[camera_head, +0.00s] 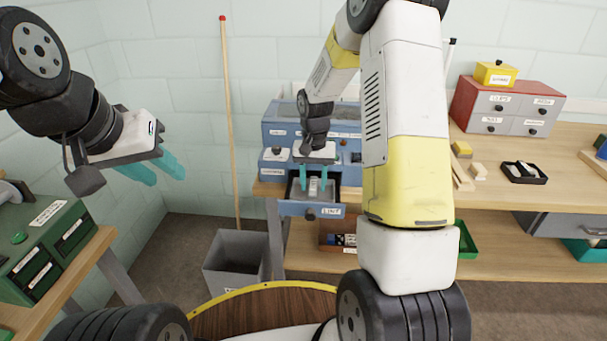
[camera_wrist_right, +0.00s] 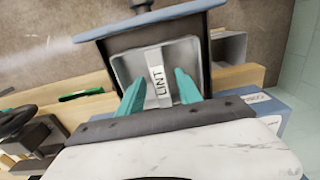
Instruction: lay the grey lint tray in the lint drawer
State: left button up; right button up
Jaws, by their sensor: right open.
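The grey lint tray (camera_wrist_right: 133,64) lies inside the pulled-out lint drawer (camera_head: 311,210), within its walls. A pale strip marked LINT runs across the tray's middle in the right wrist view. My right gripper (camera_head: 313,187) points down over the tray, and it also shows in the right wrist view (camera_wrist_right: 160,78). Its teal fingers are open, one on each side of the strip, apart from it. I cannot tell exactly how deep the fingertips reach. My left gripper (camera_head: 168,174) is open and empty in the air at the left, away from the drawer.
The drawer belongs to a blue machine (camera_head: 280,125) on the wooden bench (camera_head: 510,235). A grey bin (camera_head: 237,262) stands on the floor at its left. A red-and-grey drawer cabinet (camera_head: 507,108) and a black tray (camera_head: 524,173) are on the right. A green cabinet (camera_head: 45,250) stands at the left.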

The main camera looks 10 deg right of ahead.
aim_at(313, 185)
notch_tip(313, 185, up, 10)
jog(key=s+r+n+t+y, duration=0.1)
jog(key=s+r+n+t, duration=0.15)
jog(key=s+r, duration=0.8)
jog(key=s+a+r+n+t+y, duration=0.1)
jog(key=s+a+r+t, duration=0.1)
jog(key=s, duration=1.1)
notch_tip(313, 185, up, 2)
jog(key=shift+s+a+r+t, duration=0.15)
jog(key=shift+s+t, duration=0.25)
jog(key=shift+t, duration=0.45)
